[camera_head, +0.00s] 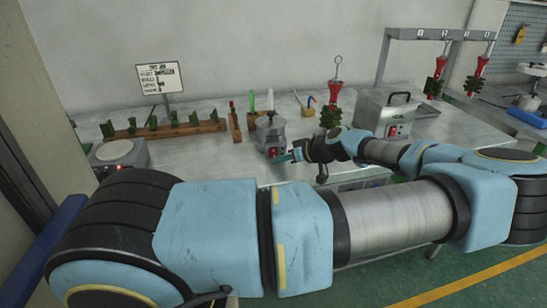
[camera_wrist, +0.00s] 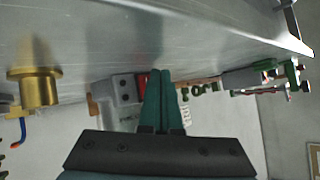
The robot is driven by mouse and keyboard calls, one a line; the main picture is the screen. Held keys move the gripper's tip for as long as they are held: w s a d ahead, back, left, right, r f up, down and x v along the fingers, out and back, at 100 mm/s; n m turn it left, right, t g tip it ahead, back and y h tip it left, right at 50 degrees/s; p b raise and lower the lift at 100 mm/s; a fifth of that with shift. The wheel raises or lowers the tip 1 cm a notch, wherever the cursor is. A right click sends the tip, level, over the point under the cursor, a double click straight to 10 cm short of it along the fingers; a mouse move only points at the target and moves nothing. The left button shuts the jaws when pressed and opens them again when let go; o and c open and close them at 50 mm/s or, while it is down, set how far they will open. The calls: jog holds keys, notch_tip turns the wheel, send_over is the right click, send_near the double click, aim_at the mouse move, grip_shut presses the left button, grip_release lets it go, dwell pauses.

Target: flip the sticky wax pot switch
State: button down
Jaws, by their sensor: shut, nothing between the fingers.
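The sticky wax pot (camera_head: 270,130) is a small grey pot on a grey base at the middle of the bench. A red switch (camera_head: 273,152) shows on the front of its base. My gripper (camera_head: 282,158) is shut and empty, its green fingertips just to the right of the switch; I cannot tell if they touch it. In the wrist view, which is upside down, my gripper's green fingers (camera_wrist: 161,74) are together beside the grey pot base (camera_wrist: 124,92). They cover part of the red switch (camera_wrist: 143,80), so its position is hidden.
A brass stand (camera_wrist: 36,88) with a blue-handled tool is left in the wrist view. A larger grey machine (camera_head: 385,115) stands right of the pot. A wooden rack (camera_head: 165,129) with green pieces and a round hot plate (camera_head: 117,152) are at left. Bench in front of the rack is clear.

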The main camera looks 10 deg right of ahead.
aim_at(283, 177)
jog(key=shift+w, duration=0.1)
dwell(0.5)
jog(key=shift+w+b, duration=0.3)
jog(key=shift+w, duration=0.05)
jog(key=shift+w+a, duration=0.1)
jog(key=shift+w, duration=0.2)
dwell(0.5)
jog(key=shift+s, duration=0.15)
jog(key=shift+s, duration=0.6)
jog(key=shift+s+d+r, duration=0.1)
jog(key=shift+s+d, duration=0.05)
jog(key=shift+s, duration=0.65)
jog(key=shift+s+d+r, duration=0.1)
jog(key=shift+s, duration=0.75)
jog(key=shift+s+d+r, duration=0.1)
jog(key=shift+s+d, duration=0.05)
jog(key=shift+s, duration=0.65)
